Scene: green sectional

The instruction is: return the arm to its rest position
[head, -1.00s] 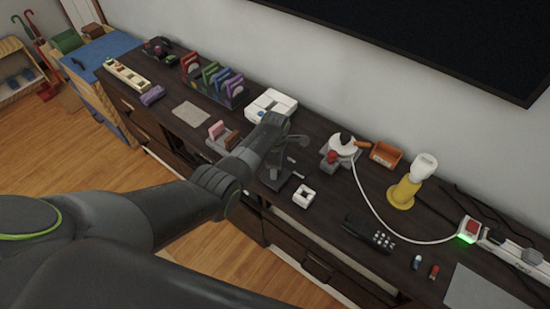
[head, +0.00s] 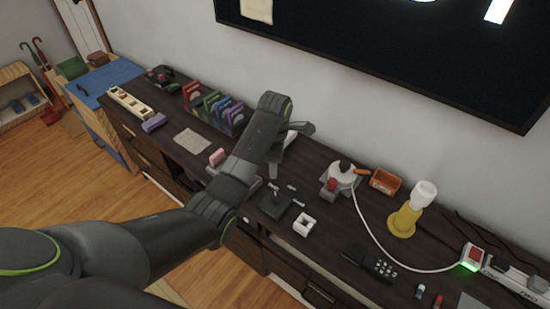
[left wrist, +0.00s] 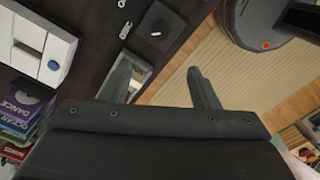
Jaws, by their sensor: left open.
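My left arm (head: 170,235) reaches in from the lower left over the dark cabinet. Its gripper (head: 292,150) is raised in front of the wall side, with its fingers apart and nothing between them. In the left wrist view the gripper (left wrist: 160,66) shows two spread fingers with the cabinet edge and floor beyond. A white console (left wrist: 40,45) lies left of the fingers there; in the head view the arm mostly hides it. My right gripper is not in view.
A television (head: 400,55) hangs behind. Wooden floor (head: 60,195) is clear at left.

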